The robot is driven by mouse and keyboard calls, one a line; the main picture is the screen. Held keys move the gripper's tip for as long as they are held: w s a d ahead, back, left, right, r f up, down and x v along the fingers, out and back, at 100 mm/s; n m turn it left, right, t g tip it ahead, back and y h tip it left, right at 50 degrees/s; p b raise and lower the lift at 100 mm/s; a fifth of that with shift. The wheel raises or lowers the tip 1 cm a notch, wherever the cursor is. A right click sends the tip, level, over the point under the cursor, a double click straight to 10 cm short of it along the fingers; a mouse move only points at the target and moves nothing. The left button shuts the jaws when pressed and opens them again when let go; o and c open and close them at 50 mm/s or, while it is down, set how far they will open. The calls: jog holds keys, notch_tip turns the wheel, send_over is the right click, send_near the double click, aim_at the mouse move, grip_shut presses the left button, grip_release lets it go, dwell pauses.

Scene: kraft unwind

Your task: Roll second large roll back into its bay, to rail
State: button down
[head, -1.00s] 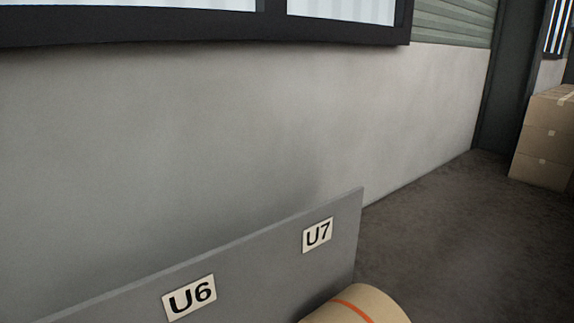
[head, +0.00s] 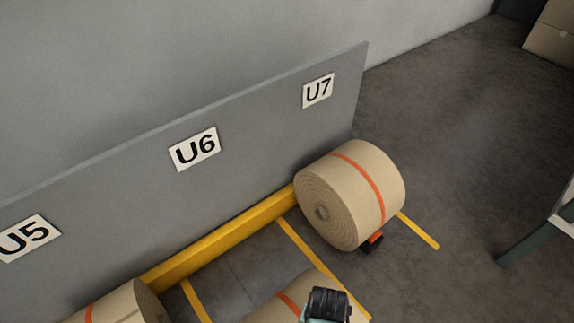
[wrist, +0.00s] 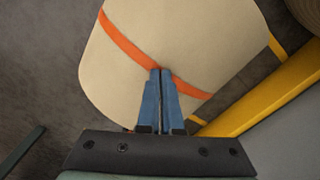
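A large tan kraft roll (head: 262,308) with an orange band lies at the bottom of the head view, in front of the U6 bay and apart from the yellow rail (head: 222,240). Part of it is cut off by the frame and by my arm. In the wrist view a tan roll (wrist: 190,40) with an orange band fills the middle, and the yellow rail (wrist: 270,95) runs at right. My gripper's blue fingers (wrist: 161,72) are together, with nothing seen between them. They lie over the roll at its band; I cannot tell whether they touch it.
Another banded roll (head: 352,195) rests by the rail's end under the U7 sign (head: 318,91), with a small orange and black piece (head: 373,242) beside it. A further roll (head: 120,308) lies at lower left against the rail. Yellow floor lines (head: 310,255) mark bays.

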jog(key=shift+w+a+f, duration=0.3)
jog(key=shift+w+a, duration=0.4)
jog(key=shift+w, duration=0.05)
jog(key=shift+w+a, duration=0.7)
jog(key=shift+w, duration=0.2)
jog(key=shift+w+a+f+b, duration=0.1)
jog(key=shift+w+a+b, duration=0.6)
jog(key=shift+w+a, duration=0.55)
jog(key=shift+w+a+f+b, duration=0.1)
jog(key=shift+w+a+b, duration=0.6)
jog(key=shift+w+a, duration=0.5)
jog(key=w, duration=0.1)
jog(key=w+a+b, duration=0.2)
jog(key=w, duration=0.1)
jog(key=shift+w+a, duration=0.1)
jog(key=shift+a, duration=0.15)
jog(key=shift+w+r, duration=0.1)
jog(key=shift+r, duration=0.05)
jog(key=shift+w+d+r+p, duration=0.1)
jog(key=shift+r+p, duration=2.4)
